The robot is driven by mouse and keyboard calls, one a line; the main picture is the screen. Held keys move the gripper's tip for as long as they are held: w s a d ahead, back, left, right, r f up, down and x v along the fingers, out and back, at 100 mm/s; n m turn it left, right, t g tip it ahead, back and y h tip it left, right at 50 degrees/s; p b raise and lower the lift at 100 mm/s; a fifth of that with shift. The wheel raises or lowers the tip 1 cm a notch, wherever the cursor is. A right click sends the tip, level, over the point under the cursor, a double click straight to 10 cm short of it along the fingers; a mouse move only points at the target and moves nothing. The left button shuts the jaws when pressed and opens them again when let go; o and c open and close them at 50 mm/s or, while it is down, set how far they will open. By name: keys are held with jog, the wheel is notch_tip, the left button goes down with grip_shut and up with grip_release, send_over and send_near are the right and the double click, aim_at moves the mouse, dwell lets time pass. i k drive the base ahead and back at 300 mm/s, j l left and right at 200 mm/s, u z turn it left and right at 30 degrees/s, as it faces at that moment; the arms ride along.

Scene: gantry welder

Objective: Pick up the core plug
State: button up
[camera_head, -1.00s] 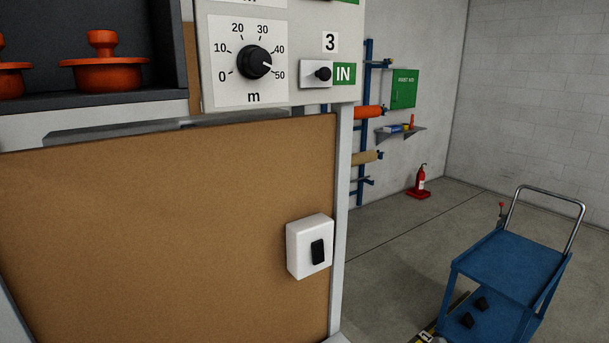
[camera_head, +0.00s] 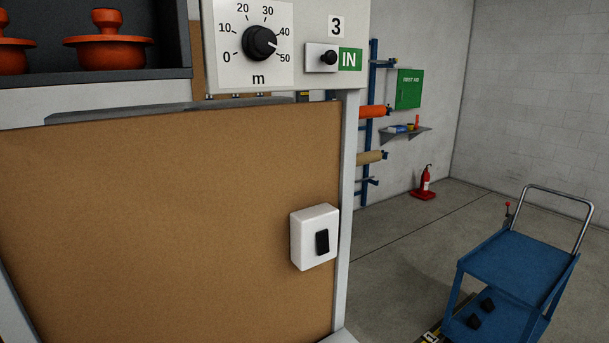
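No label marks any item as the core plug. An orange flanged piece with a knob on top (camera_head: 110,50) stands upright on a dark shelf (camera_head: 120,84) at the upper left, and it could be a core plug. A second orange piece (camera_head: 13,58) beside it is cut off by the left picture edge. My gripper is not in view.
A brown panel (camera_head: 150,220) with a white switch box (camera_head: 302,250) fills the left and centre. Above it is a dial (camera_head: 259,42). The blue trolley (camera_head: 520,265) stands at the lower right. A fire extinguisher (camera_head: 427,182) stands by the back wall. Grey floor between is clear.

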aim_at(109, 51)
jog(key=u, duration=0.55)
jog(key=i+j+u, duration=0.1)
jog(key=j+u, duration=0.25)
jog(key=i+j+u, duration=0.1)
jog(key=j+u, duration=0.25)
jog(key=i+j+u, duration=0.15)
jog(key=j+u, duration=0.15)
jog(key=i+j+u, duration=0.2)
jog(key=u, duration=0.15)
jog(key=i+j+u, duration=0.5)
jog(key=i+u, duration=0.2)
jog(key=i+z, duration=0.3)
jog(key=i+j+z, duration=0.3)
jog(key=i, duration=0.2)
jog(key=i+l+z, duration=0.15)
jog(key=z, duration=0.25)
jog(key=i+z, duration=0.35)
jog(key=i+l+z, duration=0.1)
jog(key=i+z, duration=0.15)
jog(key=z, duration=0.15)
jog(key=i+z, duration=0.25)
jog(key=z, duration=0.15)
jog(key=i+z, duration=0.3)
jog(key=i, duration=0.15)
jog(key=k+l, duration=0.1)
jog(key=k, duration=0.75)
jog(key=z, duration=0.05)
